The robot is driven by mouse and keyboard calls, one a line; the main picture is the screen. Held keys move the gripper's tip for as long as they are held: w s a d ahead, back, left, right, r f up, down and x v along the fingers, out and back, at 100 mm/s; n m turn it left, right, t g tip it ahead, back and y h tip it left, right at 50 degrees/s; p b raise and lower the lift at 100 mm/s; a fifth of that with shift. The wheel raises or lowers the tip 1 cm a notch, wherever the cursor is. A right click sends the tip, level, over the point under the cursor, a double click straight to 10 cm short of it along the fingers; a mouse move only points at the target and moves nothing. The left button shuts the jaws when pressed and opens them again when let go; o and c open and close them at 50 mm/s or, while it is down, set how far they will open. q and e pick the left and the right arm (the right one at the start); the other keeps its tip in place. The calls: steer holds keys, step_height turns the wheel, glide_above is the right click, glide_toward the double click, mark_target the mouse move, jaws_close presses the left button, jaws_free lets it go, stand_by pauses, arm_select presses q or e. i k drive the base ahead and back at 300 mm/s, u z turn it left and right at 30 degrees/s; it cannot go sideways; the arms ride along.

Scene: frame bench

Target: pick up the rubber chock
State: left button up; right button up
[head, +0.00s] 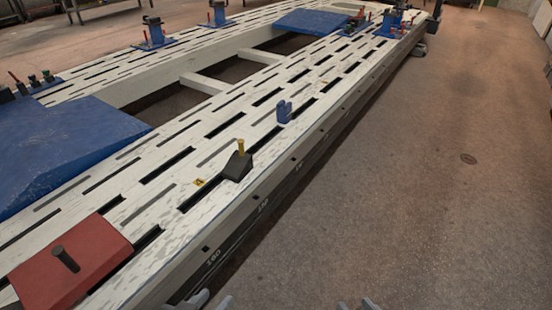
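The rubber chock appears to be the dark grey block (237,167) with an upright yellow handle, on the slotted white bench (190,135) near its right edge. My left gripper (212,302) shows only its fingertips at the bottom edge, apart and empty, well below the dark block in the picture. My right gripper (357,305) also shows only its fingertips at the bottom edge, apart and empty, over the floor side. Neither gripper touches anything visible. The rest of both grippers is out of frame.
A red block (90,258) with a dark peg lies at the lower left of the bench. A small blue bracket (284,112) stands beyond the dark block. Blue panels (60,140) and clamps sit farther off. The floor (420,190) at right is clear.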

mark_target(240, 164)
steer(key=z, duration=0.75)
steer(key=i, duration=1.4)
steer(key=u, duration=0.3)
steer(key=i, duration=1.15)
steer(key=u, duration=1.4)
steer(key=i, duration=0.15)
steer(key=z, duration=0.05)
